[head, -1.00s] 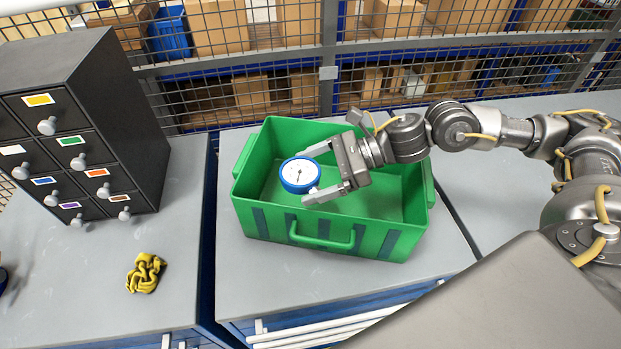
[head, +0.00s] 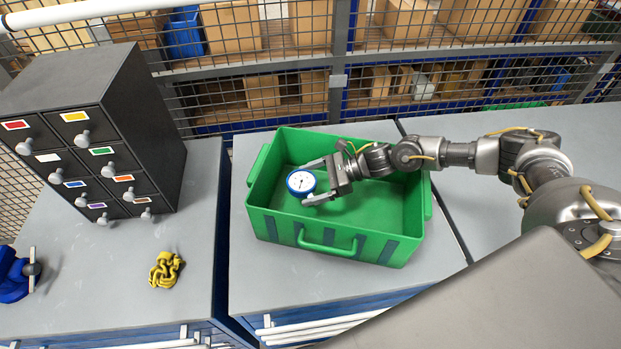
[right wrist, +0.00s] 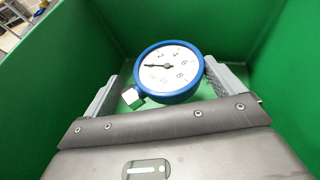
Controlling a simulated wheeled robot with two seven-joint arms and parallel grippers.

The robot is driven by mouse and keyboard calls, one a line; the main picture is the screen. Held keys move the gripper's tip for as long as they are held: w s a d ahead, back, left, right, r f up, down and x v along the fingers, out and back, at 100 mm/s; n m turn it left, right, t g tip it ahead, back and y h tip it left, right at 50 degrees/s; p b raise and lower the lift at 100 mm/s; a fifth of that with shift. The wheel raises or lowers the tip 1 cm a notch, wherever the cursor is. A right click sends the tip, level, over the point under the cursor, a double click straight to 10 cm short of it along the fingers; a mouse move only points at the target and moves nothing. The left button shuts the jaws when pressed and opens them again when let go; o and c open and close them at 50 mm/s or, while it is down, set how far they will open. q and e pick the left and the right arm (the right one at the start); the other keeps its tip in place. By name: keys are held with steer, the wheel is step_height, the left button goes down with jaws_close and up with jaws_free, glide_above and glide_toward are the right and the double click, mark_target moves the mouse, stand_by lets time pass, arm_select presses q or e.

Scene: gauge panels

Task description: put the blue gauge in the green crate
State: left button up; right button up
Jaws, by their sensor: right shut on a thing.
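The blue gauge (head: 301,183) has a blue rim and a white dial. It is inside the green crate (head: 330,240), toward its left part. My right gripper (head: 318,180) reaches into the crate from the right and is shut on the gauge. In the right wrist view the gauge (right wrist: 169,71) sits between the two fingers (right wrist: 162,85), with its square metal stem near the left finger. Green crate walls (right wrist: 75,50) surround it. Whether the gauge touches the crate floor I cannot tell. My left gripper is not in view.
A dark drawer cabinet (head: 150,120) with coloured labels stands on the left bench. A yellow chain (head: 166,269) and a blue tool-like thing (head: 14,277) lie on that bench. A wire mesh fence (head: 270,100) with shelves of boxes stands behind.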

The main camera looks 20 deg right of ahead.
steer(key=shift+f, duration=0.1)
steer(key=shift+f, duration=0.1)
steer(key=shift+f+b, duration=0.55)
steer(key=shift+b, duration=0.45)
steer(key=o, duration=0.8)
